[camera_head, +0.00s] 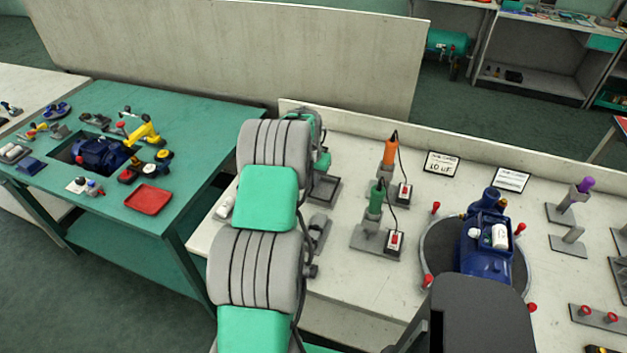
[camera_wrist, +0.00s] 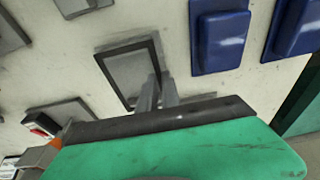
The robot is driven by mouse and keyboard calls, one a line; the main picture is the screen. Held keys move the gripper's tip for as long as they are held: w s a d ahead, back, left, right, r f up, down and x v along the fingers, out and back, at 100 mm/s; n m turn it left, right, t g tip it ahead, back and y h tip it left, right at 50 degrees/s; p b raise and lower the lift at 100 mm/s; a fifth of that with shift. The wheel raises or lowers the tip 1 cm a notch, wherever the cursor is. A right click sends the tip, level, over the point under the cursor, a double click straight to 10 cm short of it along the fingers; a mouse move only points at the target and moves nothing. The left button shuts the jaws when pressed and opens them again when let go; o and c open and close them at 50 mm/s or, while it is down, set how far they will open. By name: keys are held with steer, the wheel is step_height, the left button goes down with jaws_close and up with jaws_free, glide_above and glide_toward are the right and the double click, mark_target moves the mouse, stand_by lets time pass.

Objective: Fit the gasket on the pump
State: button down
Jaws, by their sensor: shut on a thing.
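The blue pump (camera_head: 484,262) stands on a dark round plate (camera_head: 437,245) at the right of the white bench in the head view. In the wrist view my gripper's two grey fingers (camera_wrist: 158,92) are close together at the right edge of a thin dark rectangular frame, which looks like the gasket (camera_wrist: 104,69). The frame lies around a grey plate or tray (camera_wrist: 130,75). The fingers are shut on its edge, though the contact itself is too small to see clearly. In the head view my arm hides the fingertips; the grey tray (camera_head: 325,190) shows beside it.
Blue blocks (camera_wrist: 220,40) lie right of my fingers. Orange (camera_head: 390,151) and green-handled (camera_head: 376,198) tools stand between tray and pump. Red-tipped pegs (camera_head: 436,208) ring the round plate. A green table (camera_head: 110,205) with a red tray (camera_head: 148,200) is at left.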

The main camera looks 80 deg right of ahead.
steer(key=shift+r+p, duration=1)
steer(key=shift+r, duration=1.5)
